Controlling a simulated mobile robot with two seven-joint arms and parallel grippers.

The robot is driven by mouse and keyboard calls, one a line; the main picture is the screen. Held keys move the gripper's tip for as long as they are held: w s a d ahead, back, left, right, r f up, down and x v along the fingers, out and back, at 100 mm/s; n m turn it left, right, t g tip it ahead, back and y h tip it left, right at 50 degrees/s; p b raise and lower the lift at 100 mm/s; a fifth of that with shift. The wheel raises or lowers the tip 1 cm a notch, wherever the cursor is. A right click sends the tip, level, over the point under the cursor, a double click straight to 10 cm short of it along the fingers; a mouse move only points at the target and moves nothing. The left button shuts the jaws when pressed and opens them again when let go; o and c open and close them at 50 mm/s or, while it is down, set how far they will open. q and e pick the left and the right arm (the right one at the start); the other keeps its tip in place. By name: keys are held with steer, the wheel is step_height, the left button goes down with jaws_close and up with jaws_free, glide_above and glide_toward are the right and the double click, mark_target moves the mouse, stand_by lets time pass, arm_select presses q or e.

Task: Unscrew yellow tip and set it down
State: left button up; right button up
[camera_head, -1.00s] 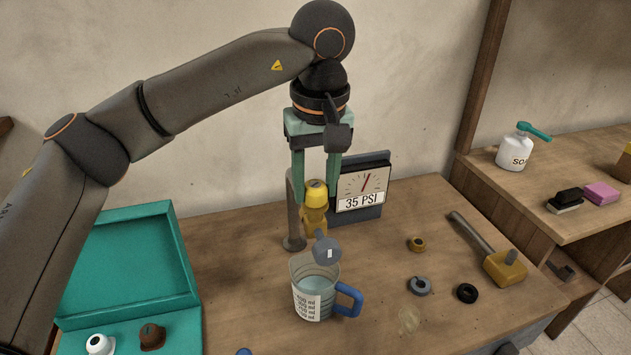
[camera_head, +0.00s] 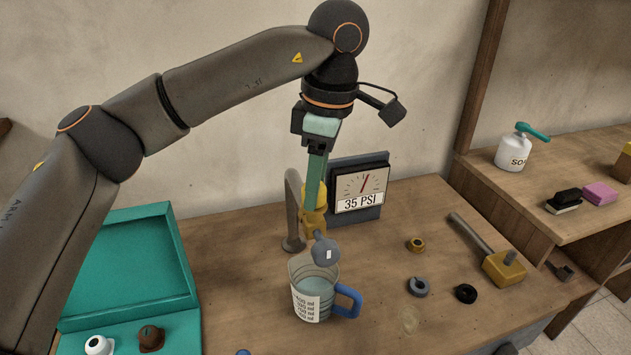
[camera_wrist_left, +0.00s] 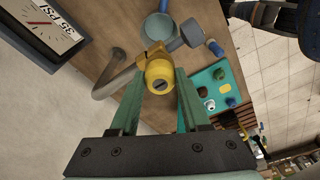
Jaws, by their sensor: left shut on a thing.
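The yellow tip (camera_head: 321,196) sits on top of the brass-coloured fitting (camera_head: 312,219) of the grey bent pipe, above the jug. My left gripper (camera_head: 315,190) points down over it from above and is shut on it. One finger covers part of the tip in the head view. In the left wrist view the tip (camera_wrist_left: 160,76) shows a dark slot and lies between the two green fingers. Whether the tip is still seated on its thread cannot be told. My right gripper is not in view.
A measuring jug (camera_head: 307,303) with a blue handle stands under the grey nozzle (camera_head: 326,251). A gauge (camera_head: 360,192) reading 35 PSI stands close behind. An open teal case (camera_head: 190,307) is at left. Rings and a mallet (camera_head: 500,266) lie at right; bare wood lies between.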

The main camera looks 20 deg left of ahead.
arm_select(q)
steer(key=o, duration=0.8)
steer(key=shift+c, duration=0.2)
steer(key=m, duration=0.6)
steer(key=shift+s+t, duration=0.1)
steer(key=shift+t, duration=0.2)
steer(key=m, duration=0.6)
steer(key=shift+t+h, duration=0.3)
